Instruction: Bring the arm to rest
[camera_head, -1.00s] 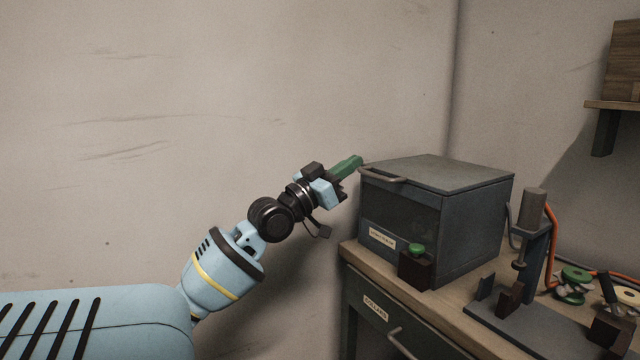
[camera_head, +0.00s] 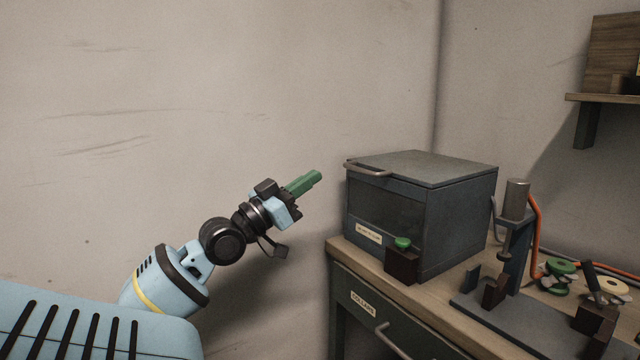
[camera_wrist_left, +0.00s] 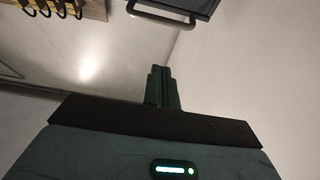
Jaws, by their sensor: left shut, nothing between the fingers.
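My left gripper (camera_head: 306,183) has green fingers and is shut and empty. In the head view it is in the air in front of the bare wall, a little left of the grey box and apart from it. My light-blue left arm reaches up to it from the lower left. The left wrist view shows the green fingers (camera_wrist_left: 162,88) close together, with nothing seen between them. My right gripper is in neither view.
A grey box (camera_head: 460,215) with a lid and front handle stands on the wooden bench (camera_head: 425,297). A dark block with a green knob (camera_head: 403,243), a clamp stand (camera_head: 514,225) and spools (camera_head: 560,270) share the bench. A wall shelf (camera_head: 605,98) is upper right. Free air surrounds the gripper.

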